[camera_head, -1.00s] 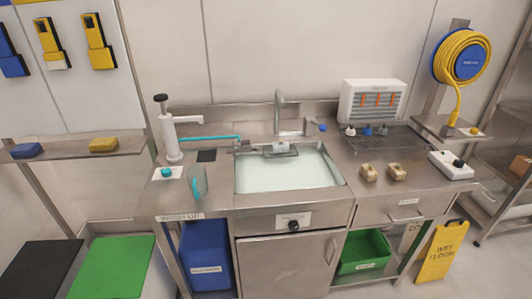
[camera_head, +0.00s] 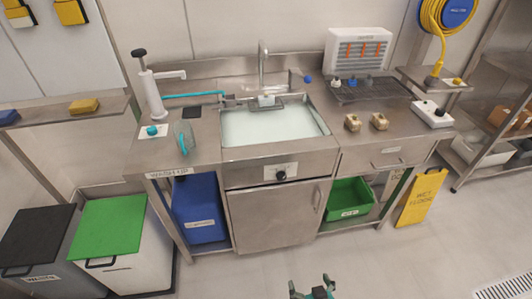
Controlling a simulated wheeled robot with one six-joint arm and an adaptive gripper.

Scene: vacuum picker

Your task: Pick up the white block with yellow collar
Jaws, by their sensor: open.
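I cannot tell surely which thing is the white block with yellow collar. A small whitish block (camera_head: 266,101) sits on a grey rack at the back of the sink; no yellow shows clearly on it. A white box with a dark knob (camera_head: 432,115) lies at the counter's right end. My gripper (camera_head: 311,287) shows at the bottom edge, fingers apart and empty, well away from the counter and low in the picture.
The steel counter (camera_head: 205,150) holds the sink (camera_head: 262,127), a clear cup (camera_head: 184,136) and a white pump dispenser (camera_head: 150,95). Below are a blue bin (camera_head: 200,207) and a green crate (camera_head: 347,199). A yellow floor sign (camera_head: 421,196) stands right. The floor in front is clear.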

